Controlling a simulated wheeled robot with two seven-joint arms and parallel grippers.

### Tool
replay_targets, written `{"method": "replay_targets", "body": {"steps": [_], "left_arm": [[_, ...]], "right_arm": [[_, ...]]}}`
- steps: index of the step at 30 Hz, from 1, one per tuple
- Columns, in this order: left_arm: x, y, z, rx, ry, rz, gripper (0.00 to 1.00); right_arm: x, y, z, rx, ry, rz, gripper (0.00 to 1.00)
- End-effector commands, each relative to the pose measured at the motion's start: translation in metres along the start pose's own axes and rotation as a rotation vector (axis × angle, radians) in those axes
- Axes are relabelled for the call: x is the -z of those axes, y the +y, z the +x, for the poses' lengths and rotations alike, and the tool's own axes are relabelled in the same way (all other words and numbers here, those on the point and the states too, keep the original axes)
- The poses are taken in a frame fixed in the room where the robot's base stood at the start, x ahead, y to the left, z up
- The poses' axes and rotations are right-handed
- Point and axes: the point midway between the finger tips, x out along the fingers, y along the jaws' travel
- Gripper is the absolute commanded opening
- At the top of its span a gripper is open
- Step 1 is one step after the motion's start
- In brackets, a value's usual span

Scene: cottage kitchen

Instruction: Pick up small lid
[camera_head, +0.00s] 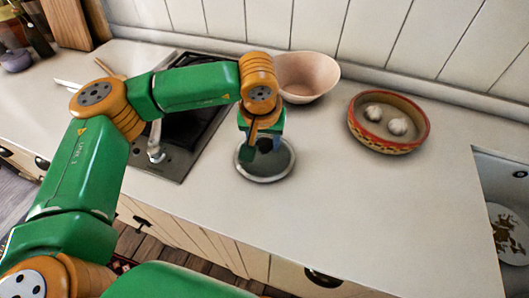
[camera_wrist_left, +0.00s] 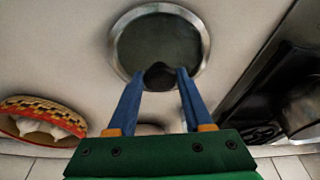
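The small lid (camera_wrist_left: 160,38) is round, with a dark glassy centre, a pale metal rim and a dark knob (camera_wrist_left: 160,76). It lies flat on the counter in the head view (camera_head: 278,172), right of the sink. My left gripper (camera_head: 264,148) points down over it and hides part of the lid and its knob. In the left wrist view my left gripper (camera_wrist_left: 161,73) has its two blue fingers apart, one on each side of the knob. Narrow gaps seem to show between fingertips and knob. My right gripper is out of view.
A pale pink bowl (camera_head: 307,75) stands just behind the lid. A red and yellow patterned bowl (camera_head: 385,146) with garlic bulbs is to the right. The dark sink (camera_head: 190,135) is left. The counter (camera_head: 400,210) in front right is clear.

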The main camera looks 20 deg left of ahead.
Motion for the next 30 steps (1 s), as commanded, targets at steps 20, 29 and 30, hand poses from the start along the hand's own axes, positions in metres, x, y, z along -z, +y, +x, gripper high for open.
{"method": "replay_targets", "body": {"steps": [20,29,30], "left_arm": [[0.0001,0.0001,-0.0004,0.0,0.0,0.0,0.0],[0.0001,0.0001,-0.0004,0.0,0.0,0.0,0.0],[0.0001,0.0001,-0.0004,0.0,0.0,0.0,0.0]], "right_arm": [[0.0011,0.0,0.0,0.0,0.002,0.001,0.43],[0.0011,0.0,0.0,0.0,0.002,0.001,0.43],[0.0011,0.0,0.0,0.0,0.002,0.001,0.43]]}}
